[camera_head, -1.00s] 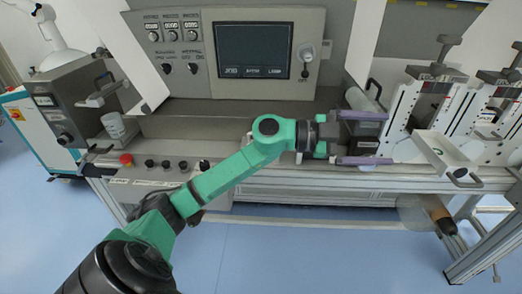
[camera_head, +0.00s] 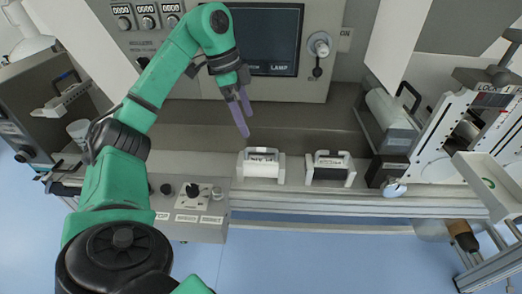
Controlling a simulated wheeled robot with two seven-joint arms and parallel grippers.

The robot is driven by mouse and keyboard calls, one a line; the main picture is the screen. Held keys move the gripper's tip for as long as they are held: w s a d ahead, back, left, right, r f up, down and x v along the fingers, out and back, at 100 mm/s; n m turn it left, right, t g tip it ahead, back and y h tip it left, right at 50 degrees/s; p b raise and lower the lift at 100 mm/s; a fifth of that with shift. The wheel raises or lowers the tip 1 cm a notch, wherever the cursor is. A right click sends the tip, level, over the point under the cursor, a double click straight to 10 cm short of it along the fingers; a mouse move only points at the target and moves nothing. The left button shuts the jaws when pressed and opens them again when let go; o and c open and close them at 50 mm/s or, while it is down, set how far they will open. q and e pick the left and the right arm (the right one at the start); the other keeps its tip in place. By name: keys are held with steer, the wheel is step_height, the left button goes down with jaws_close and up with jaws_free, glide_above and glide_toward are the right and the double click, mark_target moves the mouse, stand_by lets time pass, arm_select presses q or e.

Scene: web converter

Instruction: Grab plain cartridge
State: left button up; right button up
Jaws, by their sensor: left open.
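A white cartridge-like block with a handle (camera_head: 262,166) sits on the machine's front ledge, near the middle of the head view. A second block, with a dark body and white ends (camera_head: 330,170), sits just to its right. I cannot tell from the pictures which one is the plain cartridge. My left gripper (camera_head: 247,124) has two purple fingers, open and empty. It is above and slightly left of the white block, apart from it, in front of the panel's lower edge. My right gripper is not in view.
A control panel with a screen (camera_head: 265,38) stands behind the gripper. A switch box with knobs (camera_head: 192,202) is at the left of the ledge (camera_head: 290,202). A dark box (camera_head: 387,172), a white roller (camera_head: 388,112) and slanted plates (camera_head: 440,140) stand at right.

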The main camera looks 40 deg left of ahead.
mark_target(259, 159)
arm_select(q)
steer(key=d+f+b, duration=0.1)
steer(key=s+d+f, duration=0.1)
steer(key=f, duration=0.1)
steer(key=shift+b, duration=0.35)
steer(key=x, duration=0.3)
steer(key=shift+s+d+f, duration=0.15)
steer(key=shift+d+f, duration=0.1)
steer(key=shift+d, duration=0.2)
steer(key=x, duration=0.6)
steer(key=shift+a+f, duration=0.2)
steer(key=shift+f, duration=0.2)
steer(key=c, duration=1.2)
jaws_close()
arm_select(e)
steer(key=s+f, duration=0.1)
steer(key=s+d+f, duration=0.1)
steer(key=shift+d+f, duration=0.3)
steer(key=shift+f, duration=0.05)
